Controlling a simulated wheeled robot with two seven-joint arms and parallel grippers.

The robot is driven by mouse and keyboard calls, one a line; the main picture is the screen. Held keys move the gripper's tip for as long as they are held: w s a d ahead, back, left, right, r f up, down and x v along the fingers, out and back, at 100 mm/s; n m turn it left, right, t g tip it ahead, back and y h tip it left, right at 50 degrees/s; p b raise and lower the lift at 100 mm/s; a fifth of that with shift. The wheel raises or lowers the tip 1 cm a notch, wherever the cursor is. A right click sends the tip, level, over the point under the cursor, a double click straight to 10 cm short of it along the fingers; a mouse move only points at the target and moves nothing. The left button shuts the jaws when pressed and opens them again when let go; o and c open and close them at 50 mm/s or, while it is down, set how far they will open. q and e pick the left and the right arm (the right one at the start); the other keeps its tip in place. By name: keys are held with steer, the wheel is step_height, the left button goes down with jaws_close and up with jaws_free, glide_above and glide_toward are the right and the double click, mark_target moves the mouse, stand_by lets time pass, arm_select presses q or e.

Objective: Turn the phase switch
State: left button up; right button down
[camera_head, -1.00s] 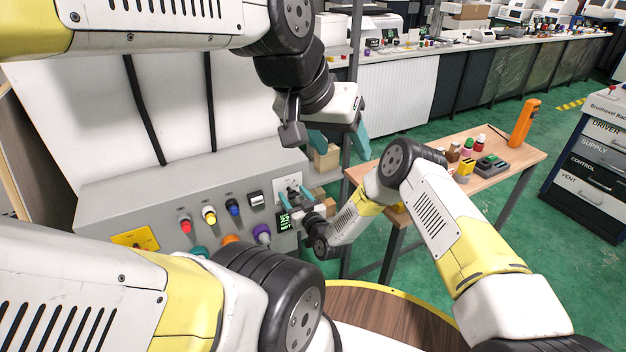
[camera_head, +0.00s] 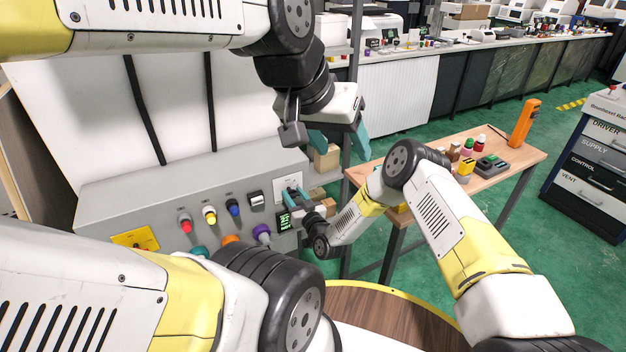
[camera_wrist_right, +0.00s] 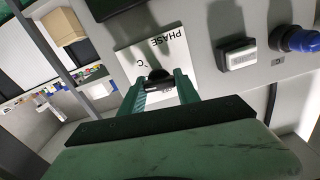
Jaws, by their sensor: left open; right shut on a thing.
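The phase switch is a black knob (camera_wrist_right: 158,77) on a white plate marked PHASE (camera_wrist_right: 128,60), mounted on the grey machine panel. In the right wrist view the two green fingers of my right gripper (camera_wrist_right: 159,88) stand on either side of the knob and are shut on it. In the head view this right gripper (camera_head: 292,198) is at the white plate (camera_head: 290,183) on the right end of the panel, and its fingers hide most of the knob. My left gripper (camera_head: 340,145) is open and empty, raised in front of and above the panel's right end.
Red (camera_head: 185,226), yellow (camera_head: 210,215) and blue (camera_head: 233,208) knobs and a rocker switch (camera_head: 256,198) line the panel left of the phase switch. A small green-lit display (camera_head: 284,221) is just below it. A wooden table (camera_head: 485,170) with small items stands to the right.

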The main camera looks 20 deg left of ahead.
steer(key=m, duration=0.3)
steer(key=shift+w+d, duration=0.1)
steer(key=shift+f+m, duration=0.1)
steer(key=shift+m, duration=2.2)
steer(key=c, duration=0.9)
jaws_free()
steer(key=v, duration=0.7)
steer(key=shift+s+d, duration=0.25)
steer(key=shift+d, duration=0.05)
